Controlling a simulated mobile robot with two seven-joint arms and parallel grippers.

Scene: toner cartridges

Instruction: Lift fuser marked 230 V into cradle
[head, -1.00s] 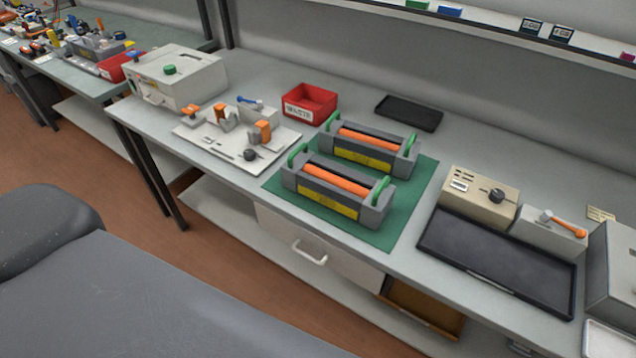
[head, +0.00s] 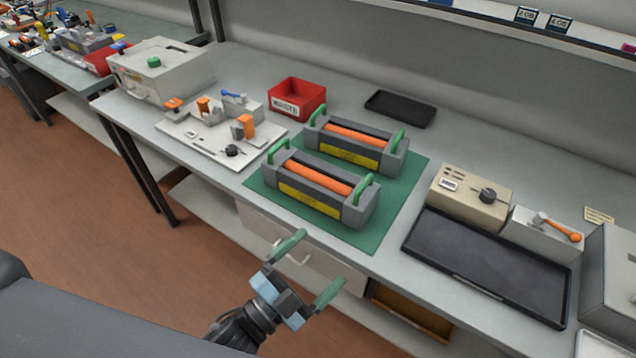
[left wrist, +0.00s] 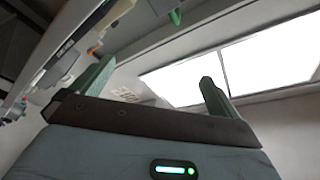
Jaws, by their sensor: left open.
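Two grey fusers with orange rollers, yellow labels and green end handles sit side by side on a green mat (head: 395,222). One is the front fuser (head: 330,208) and the other the rear fuser (head: 372,160). The label print is too small to read, so I cannot tell which is marked 230 V. A white plate with orange-topped clamps (head: 190,140), possibly the cradle, lies left of the mat. My left gripper (head: 311,262) is open and empty, in front of the bench edge, short of the front fuser. Its green fingers (left wrist: 155,85) show in the left wrist view. My right gripper is not seen.
A red bin (head: 297,112) and a black tray (head: 372,108) stand behind the mat. A large dark tray (head: 480,262), a beige box with a knob (head: 452,200) and an orange-handled tool (head: 562,230) are at right. A pale box (head: 140,75) stands at far left.

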